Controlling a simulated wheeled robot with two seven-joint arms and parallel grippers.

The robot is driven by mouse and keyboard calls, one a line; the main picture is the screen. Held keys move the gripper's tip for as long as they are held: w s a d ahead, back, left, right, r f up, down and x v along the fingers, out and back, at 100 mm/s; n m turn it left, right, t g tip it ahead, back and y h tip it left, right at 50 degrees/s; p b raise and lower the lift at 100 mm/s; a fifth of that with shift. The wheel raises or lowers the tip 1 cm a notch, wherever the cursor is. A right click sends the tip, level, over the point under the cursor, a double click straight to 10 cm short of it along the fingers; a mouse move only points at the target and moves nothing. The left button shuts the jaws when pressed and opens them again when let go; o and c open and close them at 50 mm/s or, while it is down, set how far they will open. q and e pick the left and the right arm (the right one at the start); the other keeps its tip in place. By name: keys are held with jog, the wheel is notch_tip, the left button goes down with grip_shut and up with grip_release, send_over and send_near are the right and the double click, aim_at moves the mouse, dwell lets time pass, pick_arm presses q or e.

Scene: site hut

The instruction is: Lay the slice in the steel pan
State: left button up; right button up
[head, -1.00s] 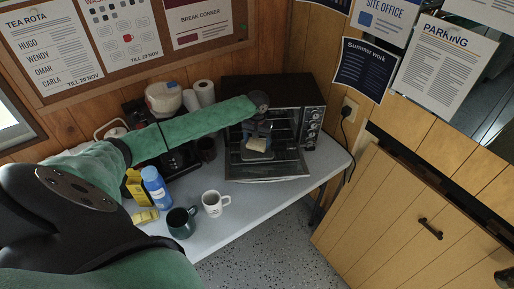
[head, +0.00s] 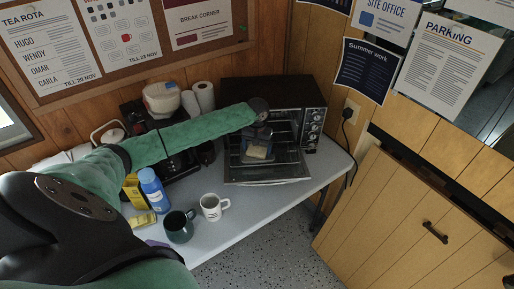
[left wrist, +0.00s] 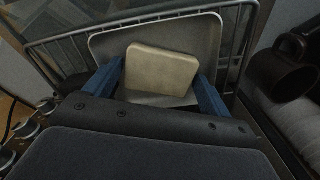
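The slice (head: 257,152), pale and square, is inside the toaster oven's open front. My left gripper (head: 257,143) reaches over the oven door to it. In the left wrist view the slice (left wrist: 160,70) sits between the two blue fingers of my left gripper (left wrist: 160,72), which appear to meet its side edges. The steel pan (left wrist: 205,30), a shallow grey tray, is directly below and behind the slice; it also shows in the head view (head: 246,159). I cannot tell whether the slice touches the pan floor. My right gripper is not in view.
The toaster oven (head: 312,118) has its glass door (head: 270,176) folded down and a wire rack (left wrist: 75,35) inside. A white mug (head: 212,207), a dark green mug (head: 180,226) and a blue bottle (head: 153,188) stand on the worktop (head: 250,207). A dark mug (left wrist: 283,70) is left of the oven.

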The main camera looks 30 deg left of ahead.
aim_at(257, 150)
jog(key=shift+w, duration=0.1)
pick_arm(q)
jog(key=shift+r, duration=0.25)
notch_tip(257, 150, up, 12)
jog(key=b, duration=0.4)
jog(key=shift+b, duration=0.3)
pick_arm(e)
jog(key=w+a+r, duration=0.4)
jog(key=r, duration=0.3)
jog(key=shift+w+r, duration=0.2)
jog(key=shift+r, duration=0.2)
pick_arm(q)
jog(key=shift+f, duration=0.15)
